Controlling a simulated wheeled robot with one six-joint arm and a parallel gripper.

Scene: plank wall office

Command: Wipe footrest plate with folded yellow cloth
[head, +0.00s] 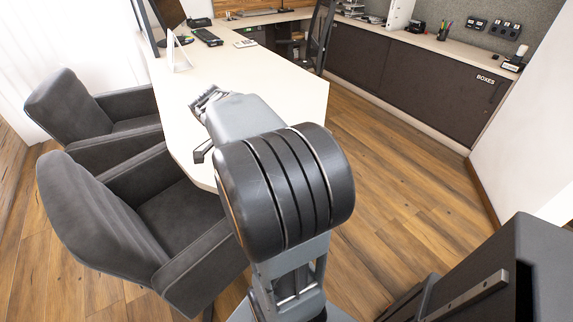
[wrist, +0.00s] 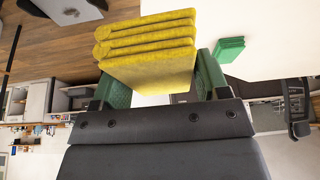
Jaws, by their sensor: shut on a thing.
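My gripper (wrist: 162,78) is shut on a folded yellow cloth (wrist: 150,48) in the wrist view. The cloth is a thick stack of layers held between two green fingers, and it sticks out past their tips. In the head view my arm reaches over the white desk (head: 285,88) and hides the fingers and the cloth. I cannot make out a footrest plate in either view.
A green folded stack (wrist: 228,49) lies on a white surface in the wrist view. Two dark armchairs (head: 95,215) stand left of the desk. A dark cabinet (head: 400,72) lines the back wall. Wooden floor (head: 400,190) is clear right of the desk.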

